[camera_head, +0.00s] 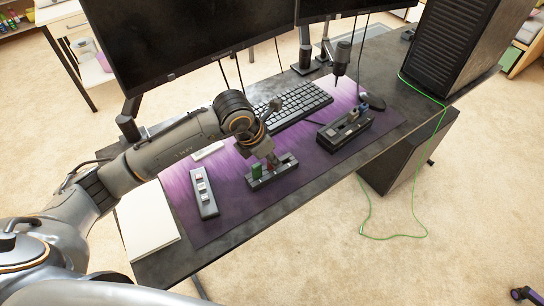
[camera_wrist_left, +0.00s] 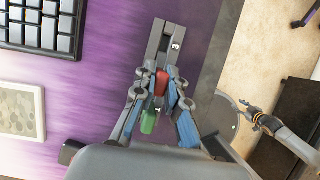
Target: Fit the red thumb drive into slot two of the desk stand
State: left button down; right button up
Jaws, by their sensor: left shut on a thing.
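The dark grey desk stand (camera_head: 285,172) lies on the purple mat; its far end with a printed 3 shows in the left wrist view (camera_wrist_left: 167,32). My left gripper (camera_wrist_left: 162,92) is shut on the red thumb drive (camera_wrist_left: 161,83), over the stretch between the 3 and the green drive. In the head view the left gripper (camera_head: 266,157) points down at the stand, with the red drive (camera_head: 270,163) beneath. A green drive (camera_head: 257,170) stands upright at the stand's left end. Whether the red drive is seated or just above the slot is hidden. What seems my right gripper (camera_wrist_left: 262,119) is at the wrist view's right, its jaws unclear.
A second dark holder (camera_head: 344,132) stands right, the keyboard (camera_head: 297,105) behind. White paper (camera_head: 147,222) lies at the left front.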

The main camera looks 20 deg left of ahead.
pick_arm(q)
jog(key=shift+f, duration=0.2)
jog(key=c, duration=1.3)
grip_release()
jog(key=shift+r, duration=0.1)
jog(key=v, duration=1.2)
